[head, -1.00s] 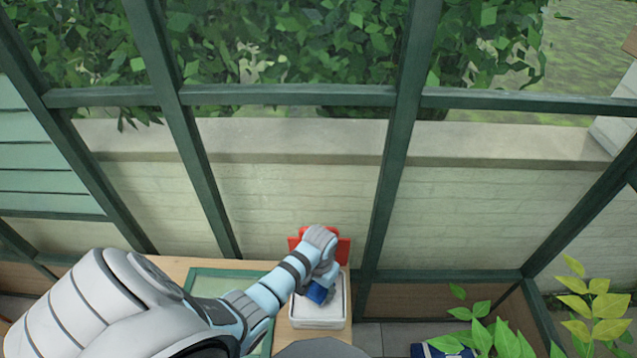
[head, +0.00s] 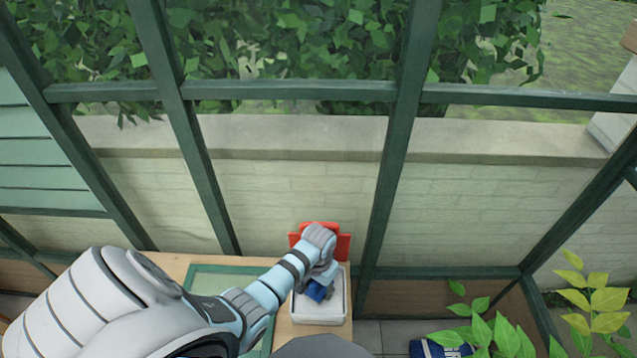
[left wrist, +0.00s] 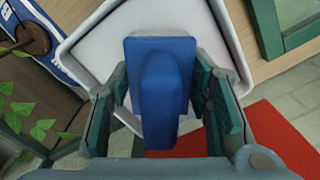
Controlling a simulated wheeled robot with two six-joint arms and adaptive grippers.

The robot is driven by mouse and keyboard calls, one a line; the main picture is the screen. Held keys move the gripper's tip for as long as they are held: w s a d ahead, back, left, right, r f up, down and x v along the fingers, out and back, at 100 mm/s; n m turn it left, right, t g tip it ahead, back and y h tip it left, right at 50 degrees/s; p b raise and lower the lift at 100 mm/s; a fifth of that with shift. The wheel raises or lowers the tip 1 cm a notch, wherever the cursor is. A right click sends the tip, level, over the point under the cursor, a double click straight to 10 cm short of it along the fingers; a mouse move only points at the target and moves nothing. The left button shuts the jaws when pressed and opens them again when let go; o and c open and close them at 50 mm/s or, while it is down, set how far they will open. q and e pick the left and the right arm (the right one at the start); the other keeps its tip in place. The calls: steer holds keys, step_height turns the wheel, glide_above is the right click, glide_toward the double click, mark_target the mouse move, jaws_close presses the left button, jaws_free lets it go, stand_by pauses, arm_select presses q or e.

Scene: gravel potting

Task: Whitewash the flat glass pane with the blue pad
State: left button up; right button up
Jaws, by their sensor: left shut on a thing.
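The blue pad (head: 319,291) is in my left gripper (head: 322,283), over the white tray (head: 318,321). In the left wrist view, the gripper's fingers (left wrist: 165,105) are shut on the handle of the blue pad (left wrist: 162,75), with the white tray (left wrist: 95,40) behind it. I cannot tell whether the pad touches the tray's contents. The flat glass pane (head: 222,279) in its green frame lies on the wooden bench left of the tray, partly hidden by my left arm. Its green frame corner shows in the left wrist view (left wrist: 284,22). My right gripper is not in view.
A red object (head: 342,246) stands behind the tray at the bench's back edge. Green greenhouse posts (head: 391,160) rise behind the bench (head: 165,267). A leafy plant (head: 505,338) and a blue bag (head: 428,349) are at the lower right.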

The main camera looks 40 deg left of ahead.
arm_select(q)
steer(key=shift+s+f, duration=0.1)
steer(key=shift+f, duration=0.05)
stand_by(1.3)
step_height(320, 180, up, 7)
steer(key=p, duration=0.8)
steer(key=shift+p, duration=0.4)
